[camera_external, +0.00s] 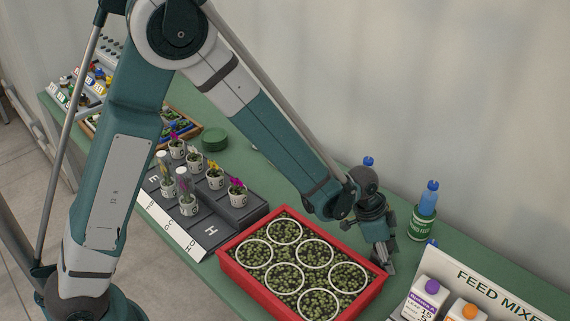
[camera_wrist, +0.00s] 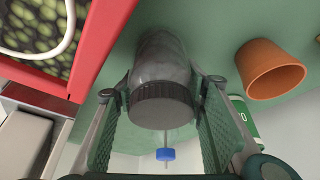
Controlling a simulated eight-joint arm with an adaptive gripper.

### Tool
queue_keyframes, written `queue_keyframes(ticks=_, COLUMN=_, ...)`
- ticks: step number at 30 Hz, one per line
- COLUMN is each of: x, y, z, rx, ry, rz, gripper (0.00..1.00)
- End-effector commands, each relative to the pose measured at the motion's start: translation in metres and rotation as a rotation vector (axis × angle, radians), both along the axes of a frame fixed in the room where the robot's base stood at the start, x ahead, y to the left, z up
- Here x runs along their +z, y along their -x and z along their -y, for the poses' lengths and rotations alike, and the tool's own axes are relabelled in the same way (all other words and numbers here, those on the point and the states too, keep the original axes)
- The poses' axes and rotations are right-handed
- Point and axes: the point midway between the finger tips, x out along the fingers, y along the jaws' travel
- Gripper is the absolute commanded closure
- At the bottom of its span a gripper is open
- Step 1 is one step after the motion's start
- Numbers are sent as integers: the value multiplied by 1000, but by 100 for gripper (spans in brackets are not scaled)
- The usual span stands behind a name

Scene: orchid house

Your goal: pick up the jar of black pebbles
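A jar (camera_wrist: 162,70) with dark grey contents and a ribbed black lid (camera_wrist: 162,104) is in the upper middle of the wrist view. I take it to be the jar of black pebbles; single pebbles are hard to make out. My gripper (camera_wrist: 162,90) has one finger on each side of the jar, with the fingers spread and narrow gaps showing beside the lid. In the external view my gripper (camera_external: 384,262) points down at the right end of the red tray, and it hides the jar there.
A terracotta pot (camera_wrist: 270,70) stands to the right in the wrist view.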

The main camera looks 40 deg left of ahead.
Motion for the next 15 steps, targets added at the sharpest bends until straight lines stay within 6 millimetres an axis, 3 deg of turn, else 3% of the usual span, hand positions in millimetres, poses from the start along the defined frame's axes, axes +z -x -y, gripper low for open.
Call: queue_keyframes(ticks=15, x=5, y=1, z=0, rx=0, ry=0, rz=0, gripper=79)
